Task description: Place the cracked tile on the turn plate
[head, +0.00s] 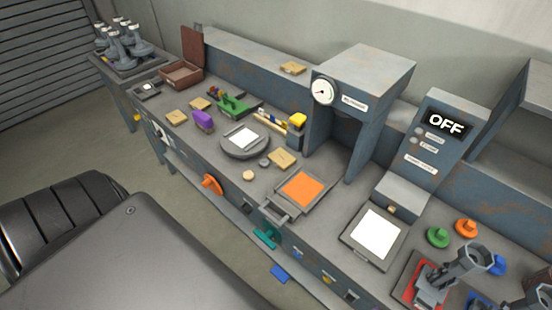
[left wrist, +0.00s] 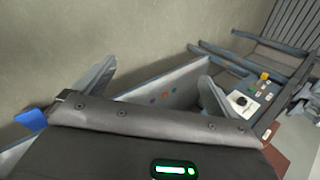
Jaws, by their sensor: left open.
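A round grey turntable-like plate (head: 232,150) stands on the bench in the head view. A pale square piece (head: 243,138) lies flat on it; I cannot tell at this size whether it is cracked. An orange square (head: 301,188) lies on a grey tray with a handle, right of the round plate. No tile with a clear crack can be made out. My left gripper (left wrist: 158,78) shows in the left wrist view with its fingers wide apart and nothing between them. It does not show in the head view. My right gripper is in neither view.
A grey press-like housing with a gauge (head: 358,85) stands behind the orange square. A bright white pad (head: 378,235) and a panel reading OFF (head: 445,125) are to its right. Small tan blocks, a purple block (head: 203,121) and an open brown box (head: 182,76) occupy the left.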

